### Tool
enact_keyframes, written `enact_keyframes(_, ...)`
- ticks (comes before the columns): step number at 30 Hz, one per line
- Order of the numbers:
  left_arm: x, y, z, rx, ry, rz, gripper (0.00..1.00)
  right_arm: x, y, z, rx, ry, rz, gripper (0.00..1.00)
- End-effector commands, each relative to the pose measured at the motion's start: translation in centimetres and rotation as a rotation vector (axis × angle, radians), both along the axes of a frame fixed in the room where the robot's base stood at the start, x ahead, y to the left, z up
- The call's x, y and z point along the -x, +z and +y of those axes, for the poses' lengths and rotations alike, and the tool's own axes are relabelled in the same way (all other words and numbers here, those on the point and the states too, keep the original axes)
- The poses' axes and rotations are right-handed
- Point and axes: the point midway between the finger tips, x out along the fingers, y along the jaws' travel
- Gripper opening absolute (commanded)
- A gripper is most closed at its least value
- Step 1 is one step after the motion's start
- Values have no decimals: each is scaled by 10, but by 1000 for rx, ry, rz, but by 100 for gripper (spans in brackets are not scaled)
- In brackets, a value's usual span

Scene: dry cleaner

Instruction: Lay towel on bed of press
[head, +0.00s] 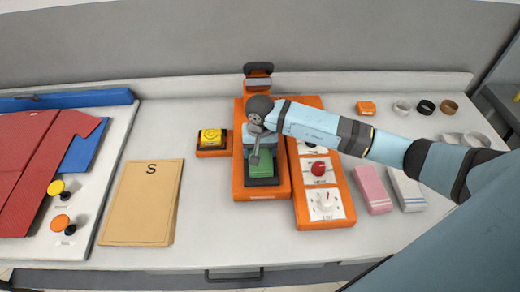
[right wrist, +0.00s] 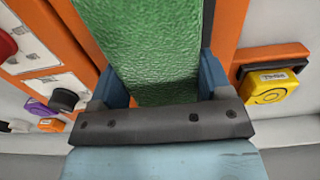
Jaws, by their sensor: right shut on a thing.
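A green towel (head: 260,162) is at the orange press (head: 262,193), over its dark grey bed (head: 262,182). My right gripper (head: 259,150) reaches down from above and is shut on the towel. In the right wrist view the textured green towel (right wrist: 155,50) runs between the two blue-grey fingers. I cannot tell whether the towel's underside touches the bed. The press's upper part (head: 258,75) stands at the back, partly behind my wrist. My left gripper is not in view.
An orange control panel (head: 325,195) with a red knob and white dial adjoins the press. Pink (head: 372,190) and white (head: 407,190) folded towels lie right. A tan "S" board (head: 143,203) and a red garment (head: 40,165) lie left.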

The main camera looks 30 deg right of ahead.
Motion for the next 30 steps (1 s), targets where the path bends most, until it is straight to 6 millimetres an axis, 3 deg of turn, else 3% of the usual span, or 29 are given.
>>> enact_keyframes(2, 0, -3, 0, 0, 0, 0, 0, 0, -2, 0, 0, 0, -1, 48)
enact_keyframes(3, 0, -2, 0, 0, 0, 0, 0, 0, -1, 0, 0, 0, 0, 81)
enact_keyframes(6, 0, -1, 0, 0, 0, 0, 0, 0, -1, 0, 0, 0, 0, 100)
enact_keyframes(13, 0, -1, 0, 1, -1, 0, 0, 0, -1, 0, 0, 0, 0, 100)
enact_keyframes(17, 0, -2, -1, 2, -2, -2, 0, -1, 9, -1, 0, 1, -3, 100)
enact_keyframes(30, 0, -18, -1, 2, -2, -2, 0, -1, 102, 0, -1, 1, -6, 100)
